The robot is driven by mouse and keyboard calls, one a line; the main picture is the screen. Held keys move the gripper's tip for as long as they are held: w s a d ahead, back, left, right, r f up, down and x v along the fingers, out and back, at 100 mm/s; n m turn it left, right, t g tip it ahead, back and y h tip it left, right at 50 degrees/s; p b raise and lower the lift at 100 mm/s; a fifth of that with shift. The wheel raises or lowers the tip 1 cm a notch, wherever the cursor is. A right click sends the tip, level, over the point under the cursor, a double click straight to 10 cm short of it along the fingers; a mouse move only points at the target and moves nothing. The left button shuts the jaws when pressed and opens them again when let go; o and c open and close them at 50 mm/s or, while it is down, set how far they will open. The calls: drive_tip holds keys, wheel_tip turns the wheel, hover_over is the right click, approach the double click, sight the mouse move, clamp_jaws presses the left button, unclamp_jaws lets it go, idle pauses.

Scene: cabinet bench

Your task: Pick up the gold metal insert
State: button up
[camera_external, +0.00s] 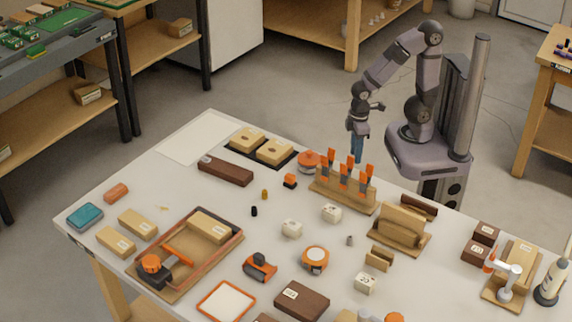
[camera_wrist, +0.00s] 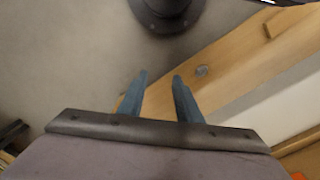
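The gold metal insert (camera_external: 264,194) is a tiny upright piece on the white bench top, left of the middle in the external view. My gripper (camera_external: 357,158) hangs off the bench's far edge, well to the right of the insert and apart from it. In the wrist view the two blue fingers of my gripper (camera_wrist: 160,82) stand apart with nothing between them, so it is open. The insert cannot be made out in the wrist view.
A small black piece (camera_external: 254,211) stands close to the insert, and an orange-black block (camera_external: 290,181) is to its right. A dark brown bar (camera_external: 225,170) lies behind it. A wooden rack with orange-handled tools (camera_external: 345,189) stands between my gripper and the bench's middle.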

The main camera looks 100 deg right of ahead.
sight(265, 194)
drive_tip(key=shift+c, duration=0.9)
drive_tip(key=shift+w, duration=0.1)
